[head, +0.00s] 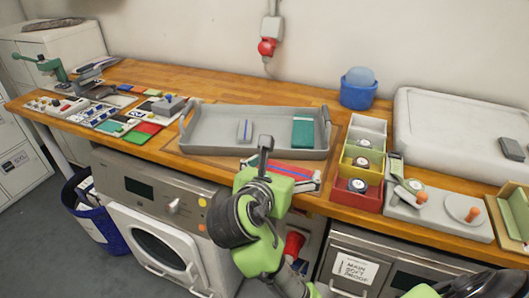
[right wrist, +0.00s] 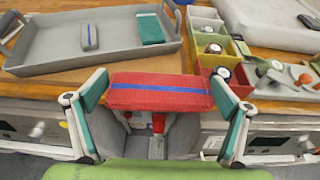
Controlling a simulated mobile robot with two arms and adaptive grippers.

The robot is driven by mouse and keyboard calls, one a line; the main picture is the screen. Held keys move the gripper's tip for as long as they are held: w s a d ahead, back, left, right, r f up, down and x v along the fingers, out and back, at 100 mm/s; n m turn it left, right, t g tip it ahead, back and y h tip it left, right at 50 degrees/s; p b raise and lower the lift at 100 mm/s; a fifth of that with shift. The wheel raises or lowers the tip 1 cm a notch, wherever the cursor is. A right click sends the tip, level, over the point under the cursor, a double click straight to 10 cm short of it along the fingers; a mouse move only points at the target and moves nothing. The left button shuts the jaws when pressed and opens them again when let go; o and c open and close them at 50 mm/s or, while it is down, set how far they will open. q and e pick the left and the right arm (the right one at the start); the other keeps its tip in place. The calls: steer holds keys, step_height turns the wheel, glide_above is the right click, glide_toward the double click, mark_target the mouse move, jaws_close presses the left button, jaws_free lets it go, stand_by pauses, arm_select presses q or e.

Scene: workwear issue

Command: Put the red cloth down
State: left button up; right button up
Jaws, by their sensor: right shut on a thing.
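The red cloth (head: 296,169), a folded pad with a blue stripe, is held in my right gripper (head: 290,165) just in front of the grey tray. In the right wrist view the red cloth (right wrist: 135,97) spans between the two teal-padded fingers of the gripper (right wrist: 160,88), which press on its ends. It appears to be in the air near the worktop's front edge. The grey tray (head: 210,144) holds a grey cloth with a blue stripe (head: 244,131) and a green cloth (head: 303,132), with bare floor around them. My left gripper is not in view.
Right of the tray stand stacked bins, white (head: 367,123), yellow-green and red, holding round items. A blue tub (head: 358,92) is behind them. Coloured samples and small devices (head: 145,120) crowd the worktop (head: 200,84) at left. A washing machine (head: 150,205) stands below.

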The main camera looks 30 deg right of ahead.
steer(key=f+x, duration=0.1)
steer(key=x, duration=0.4)
steer(key=s+f+x, duration=0.1)
steer(key=x, duration=0.4)
steer(key=f+x, duration=0.1)
steer(key=x, duration=0.4)
steer(key=shift+s+a, duration=0.1)
steer(key=shift+s, duration=0.15)
steer(key=shift+w+f, duration=0.15)
steer(key=shift+f, duration=0.05)
steer(key=shift+w+d+f+b, duration=0.1)
steer(key=shift+d+f+b, duration=0.2)
steer(key=shift+d, duration=0.05)
step_height(320, 180, down, 3)
steer(key=shift+w+d+r, duration=0.1)
steer(key=shift+r, duration=0.1)
steer(key=shift+f, duration=0.4)
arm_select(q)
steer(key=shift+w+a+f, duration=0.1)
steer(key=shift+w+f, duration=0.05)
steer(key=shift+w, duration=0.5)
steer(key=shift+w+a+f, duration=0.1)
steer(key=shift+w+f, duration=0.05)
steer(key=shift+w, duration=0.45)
